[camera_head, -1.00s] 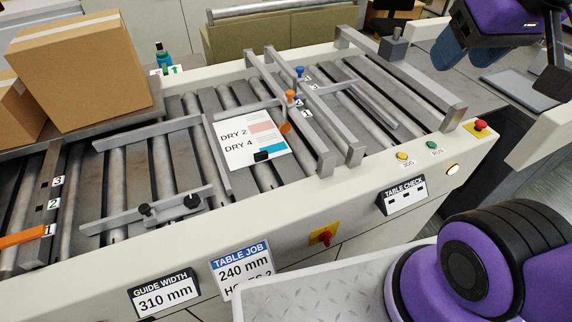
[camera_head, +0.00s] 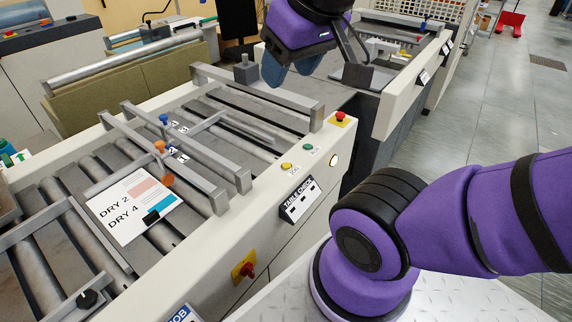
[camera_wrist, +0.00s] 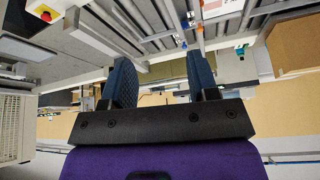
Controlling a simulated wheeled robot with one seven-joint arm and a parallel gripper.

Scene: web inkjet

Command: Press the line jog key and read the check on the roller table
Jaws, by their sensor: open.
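The yellow jog key (camera_head: 287,166) sits on the pale side rail of the roller table (camera_head: 262,190), beside a green key (camera_head: 308,147). The "TABLE CHECK" panel (camera_head: 300,199) hangs on the rail's front face below them; its small dark windows show no readable figures. A lit round lamp (camera_head: 334,161) is near the rail's end. My gripper (camera_head: 290,72) is open and empty, up beyond the table's far right corner, apart from the keys. Its two dark fingers also show in the wrist view (camera_wrist: 160,82), with nothing between them.
A red knob on a yellow plate (camera_head: 340,117) stands at the rail's corner; another red switch (camera_head: 246,270) is on the front face. A printed sheet (camera_head: 135,207) lies on the rollers near metal guide bars (camera_head: 190,165). Another machine (camera_head: 400,90) stands behind my gripper.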

